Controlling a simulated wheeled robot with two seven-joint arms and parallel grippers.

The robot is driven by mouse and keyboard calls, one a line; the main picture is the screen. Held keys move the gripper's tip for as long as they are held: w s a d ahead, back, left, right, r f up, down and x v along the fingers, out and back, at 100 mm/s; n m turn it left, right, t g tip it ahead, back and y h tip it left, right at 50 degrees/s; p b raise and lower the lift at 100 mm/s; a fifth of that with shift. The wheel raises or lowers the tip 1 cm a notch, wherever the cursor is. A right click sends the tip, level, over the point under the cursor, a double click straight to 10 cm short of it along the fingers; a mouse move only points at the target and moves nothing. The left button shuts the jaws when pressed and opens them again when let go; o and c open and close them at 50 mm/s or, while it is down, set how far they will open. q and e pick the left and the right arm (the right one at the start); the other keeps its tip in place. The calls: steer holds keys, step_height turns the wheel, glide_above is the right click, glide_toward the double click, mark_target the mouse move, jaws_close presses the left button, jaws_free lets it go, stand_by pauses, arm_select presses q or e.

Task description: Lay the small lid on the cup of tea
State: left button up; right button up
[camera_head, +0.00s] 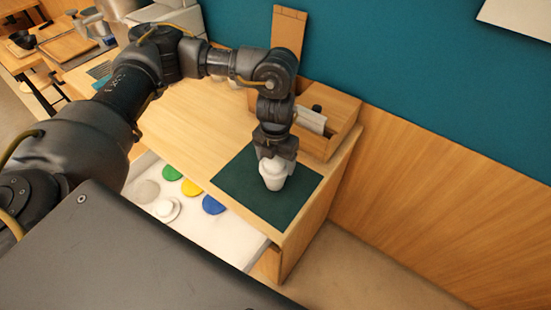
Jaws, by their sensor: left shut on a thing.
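A white cup (273,182) stands upright on a dark green mat (243,187) near the right end of the wooden counter. My left gripper (274,163) points down directly over the cup and is shut on a small white piece at the cup's top, which looks like the small lid. The fingers and the white-on-white colour hide where lid and cup meet, so I cannot tell whether they touch. The tea is hidden. My right gripper is not in view.
An open white drawer (222,236) below the counter holds green, yellow, blue, grey and white round pieces. A wooden box (340,125) stands behind the mat against the teal wall. The counter left of the mat is clear.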

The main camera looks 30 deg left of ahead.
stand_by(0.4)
arm_select(q)
steer(key=shift+f, duration=0.25)
steer(key=shift+f, duration=0.15)
stand_by(0.9)
steer(key=o, duration=1.2)
steer(key=shift+c, duration=0.2)
steer(key=shift+r+p, duration=3.2)
steer(key=shift+r, duration=0.35)
steer(key=shift+s+f, duration=0.1)
